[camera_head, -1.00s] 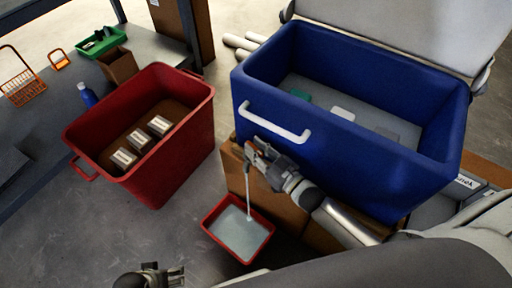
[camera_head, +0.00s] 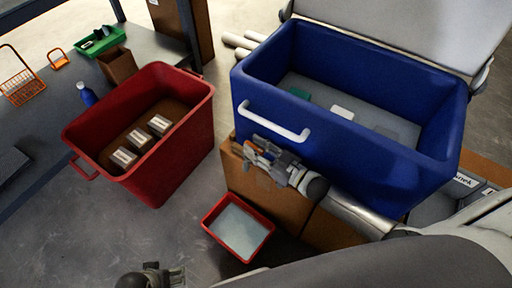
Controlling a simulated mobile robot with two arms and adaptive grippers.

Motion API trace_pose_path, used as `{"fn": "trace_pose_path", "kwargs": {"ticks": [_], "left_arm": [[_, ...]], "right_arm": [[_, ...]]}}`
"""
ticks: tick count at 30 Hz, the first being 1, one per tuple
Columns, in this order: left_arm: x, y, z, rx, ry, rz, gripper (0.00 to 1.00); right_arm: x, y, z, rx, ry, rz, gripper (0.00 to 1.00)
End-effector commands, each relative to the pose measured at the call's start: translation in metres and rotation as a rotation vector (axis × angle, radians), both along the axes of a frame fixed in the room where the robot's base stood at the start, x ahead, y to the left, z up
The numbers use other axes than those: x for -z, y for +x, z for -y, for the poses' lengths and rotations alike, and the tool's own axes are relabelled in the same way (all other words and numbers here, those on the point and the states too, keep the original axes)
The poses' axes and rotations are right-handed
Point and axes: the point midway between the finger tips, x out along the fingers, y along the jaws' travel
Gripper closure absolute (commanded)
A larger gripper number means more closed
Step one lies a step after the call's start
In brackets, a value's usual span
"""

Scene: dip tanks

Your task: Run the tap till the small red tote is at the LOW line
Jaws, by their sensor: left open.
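The small red tote (camera_head: 238,228) sits on the floor below the blue tank (camera_head: 345,165), with pale liquid covering its bottom. No stream falls into it. I cannot make out a LOW line on its wall. My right gripper (camera_head: 256,152) is at the tap on the front of the blue tank, beside a small orange part (camera_head: 252,147). The gripper hides most of the tap, and I cannot tell whether its fingers are closed on it. My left gripper (camera_head: 176,277) is open and empty at the bottom edge, left of the tote, and partly cut off.
A large red bin (camera_head: 180,150) with several labelled blocks stands left of the blue tank. A grey bench (camera_head: 45,140) at the left holds a blue bottle (camera_head: 86,95), an orange basket (camera_head: 20,88) and a green tray (camera_head: 101,42). Floor left of the tote is clear.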

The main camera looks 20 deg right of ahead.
Motion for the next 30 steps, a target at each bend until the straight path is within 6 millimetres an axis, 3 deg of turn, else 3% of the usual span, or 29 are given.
{"fn": "trace_pose_path", "kwargs": {"ticks": [8, 22, 30], "left_arm": [[0.0, 0.0, 0.0, -0.002, 0.0, 0.0, 0.14], [0.0, 0.0, 0.0, -0.001, 0.0, 0.0, 0.14], [0.0, 0.0, 0.0, -0.001, 0.0, 0.0, 0.14]], "right_arm": [[0.002, -0.015, 0.011, 0.001, -0.004, -0.004, 0.71], [0.001, -0.087, 0.055, 0.0, -0.001, -0.003, 0.71], [0.0, -0.1, 0.065, -0.001, -0.001, 0.001, 0.71]]}}
